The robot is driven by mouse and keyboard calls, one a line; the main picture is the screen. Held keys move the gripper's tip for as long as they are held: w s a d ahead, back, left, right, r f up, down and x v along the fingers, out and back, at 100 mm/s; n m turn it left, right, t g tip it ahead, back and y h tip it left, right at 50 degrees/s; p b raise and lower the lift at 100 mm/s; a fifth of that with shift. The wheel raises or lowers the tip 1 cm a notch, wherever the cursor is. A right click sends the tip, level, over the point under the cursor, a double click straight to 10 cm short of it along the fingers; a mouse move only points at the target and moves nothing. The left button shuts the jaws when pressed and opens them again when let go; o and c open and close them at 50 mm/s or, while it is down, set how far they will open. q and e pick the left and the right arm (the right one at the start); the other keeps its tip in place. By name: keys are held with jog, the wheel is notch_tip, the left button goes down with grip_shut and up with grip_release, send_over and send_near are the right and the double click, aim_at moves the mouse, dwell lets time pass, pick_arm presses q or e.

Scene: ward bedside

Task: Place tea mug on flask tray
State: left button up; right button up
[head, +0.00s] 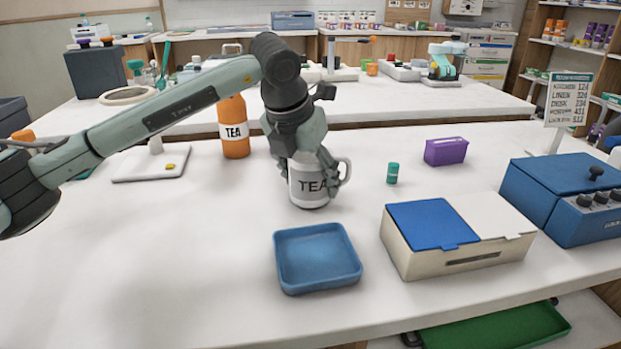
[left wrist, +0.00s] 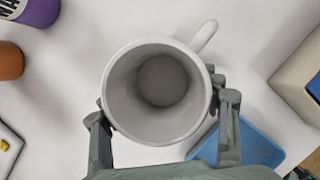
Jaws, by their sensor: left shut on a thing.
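The tea mug (head: 309,186) is white with a grey base, the word TEA and a handle on its right. My left gripper (head: 306,165) is shut on it, with a finger on each side in the left wrist view (left wrist: 158,112). The mug (left wrist: 160,80) is upright and looks empty inside. I cannot tell whether its base touches the table. An empty blue square tray (head: 318,284) lies just in front of the mug. No tray shows a flask on it, and I cannot tell from labels which is the flask tray.
An orange bottle marked TEA (head: 234,128) and a white board (head: 133,168) stand left. A teal vial (head: 393,173), purple box (head: 446,151), blue-and-white-lidded box (head: 450,260) and blue case (head: 565,195) stand right. The table's left front is clear.

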pick_arm(q)
jog(key=shift+f, duration=0.2)
jog(key=shift+f, duration=0.15)
jog(key=o, duration=1.4)
jog(key=shift+c, duration=0.2)
